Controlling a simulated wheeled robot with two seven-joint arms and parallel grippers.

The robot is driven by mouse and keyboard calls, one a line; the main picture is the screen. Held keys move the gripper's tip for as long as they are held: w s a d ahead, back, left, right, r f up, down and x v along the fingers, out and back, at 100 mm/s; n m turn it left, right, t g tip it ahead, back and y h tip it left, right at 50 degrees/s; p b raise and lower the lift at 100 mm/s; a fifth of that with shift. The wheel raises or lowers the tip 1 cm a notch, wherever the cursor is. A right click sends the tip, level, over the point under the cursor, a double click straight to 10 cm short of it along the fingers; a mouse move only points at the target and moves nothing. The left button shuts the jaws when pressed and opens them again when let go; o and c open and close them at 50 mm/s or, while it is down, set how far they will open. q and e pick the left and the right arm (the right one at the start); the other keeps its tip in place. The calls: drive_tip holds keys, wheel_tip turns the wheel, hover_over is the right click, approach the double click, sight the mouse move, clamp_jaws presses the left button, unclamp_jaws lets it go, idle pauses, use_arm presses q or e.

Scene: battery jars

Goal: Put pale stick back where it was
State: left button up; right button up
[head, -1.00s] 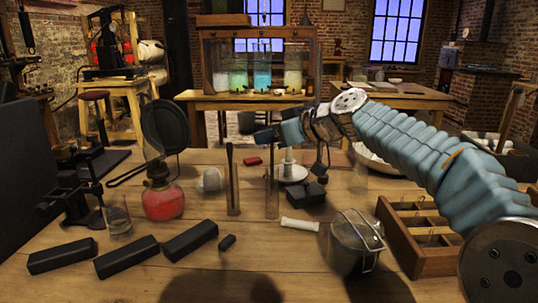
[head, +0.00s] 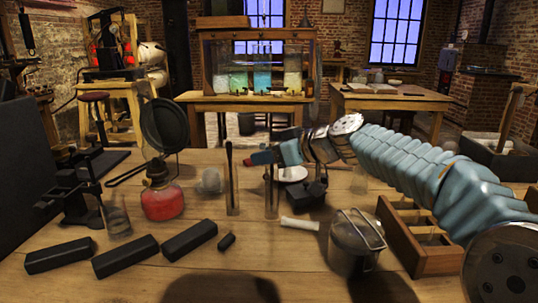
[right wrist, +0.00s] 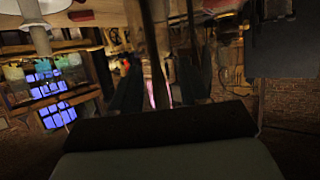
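A short pale stick-like piece (head: 300,224) lies on the table left of the lidded metal pot. I cannot tell for sure that it is the task's pale stick. Two tall narrow glass jars stand further back: the left jar (head: 232,200) has a dark rod standing in it. The right jar (head: 271,200) stands just below my right gripper (head: 264,157), and its contents are unclear. The gripper points left and is small and partly blurred, so its opening and any held thing cannot be made out. A dark gripper part fills the bottom of the right wrist view. My left gripper is out of view.
A burner with red liquid (head: 162,200), a glass beaker (head: 117,220) and dark blocks (head: 126,256) stand or lie at left. The metal pot (head: 355,245) and a wooden compartment tray (head: 424,262) are at right. The front middle is clear.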

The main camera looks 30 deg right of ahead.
drive_tip(key=shift+s+r, duration=0.15)
drive_tip(key=shift+r, duration=0.1)
drive_tip(key=b+v, duration=0.1)
drive_tip(key=v, duration=1)
drive_tip(key=shift+s+d, duration=0.2)
drive_tip(key=shift+s, duration=0.1)
